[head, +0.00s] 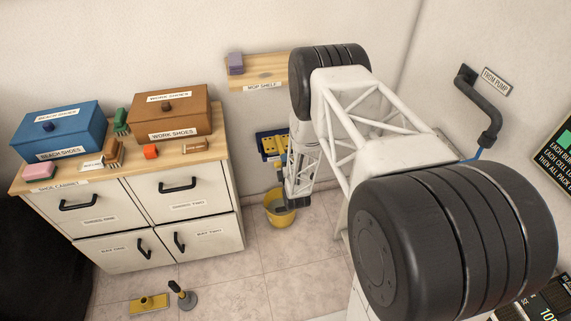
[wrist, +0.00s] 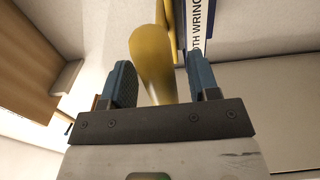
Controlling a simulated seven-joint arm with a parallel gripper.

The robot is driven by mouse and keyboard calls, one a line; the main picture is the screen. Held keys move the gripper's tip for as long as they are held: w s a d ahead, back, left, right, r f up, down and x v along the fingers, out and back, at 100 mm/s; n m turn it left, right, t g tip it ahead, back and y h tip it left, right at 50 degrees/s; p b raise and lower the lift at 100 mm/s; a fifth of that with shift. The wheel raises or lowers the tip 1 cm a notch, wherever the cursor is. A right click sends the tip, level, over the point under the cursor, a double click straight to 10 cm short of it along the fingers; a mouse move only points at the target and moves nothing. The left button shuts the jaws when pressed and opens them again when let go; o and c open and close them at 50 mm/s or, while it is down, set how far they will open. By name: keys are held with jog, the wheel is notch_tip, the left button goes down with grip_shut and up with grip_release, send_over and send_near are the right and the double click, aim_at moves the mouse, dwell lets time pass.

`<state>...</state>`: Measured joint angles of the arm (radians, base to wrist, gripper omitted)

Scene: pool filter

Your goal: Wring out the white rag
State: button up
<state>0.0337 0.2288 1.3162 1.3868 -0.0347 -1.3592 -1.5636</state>
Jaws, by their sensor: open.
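No white rag can be made out in either view. A blue and yellow fixture (head: 266,143) is on the wall under the mop shelf, partly hidden by my arm. A yellow bucket (head: 284,219) stands on the floor below it. In the wrist view, my gripper (wrist: 162,82) is open. A yellow bar-like part (wrist: 155,62) shows between its blue fingers; I cannot tell whether they touch it. A sign ending in "TH WRING" (wrist: 196,30) is beside that part. In the head view, my gripper (head: 280,200) is just above the bucket, its fingers hard to make out.
The mop shelf (head: 262,72) holds a purple block (head: 235,63). A shoe cabinet (head: 150,210) at left carries blue and brown boxes, brushes and small blocks. A yellow-based tool (head: 150,303) and a grey-based one (head: 184,297) are on the floor. A pipe (head: 483,105) is at right.

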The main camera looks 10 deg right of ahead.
grip_shut()
dwell(0.3)
jog(key=shift+r, duration=0.15)
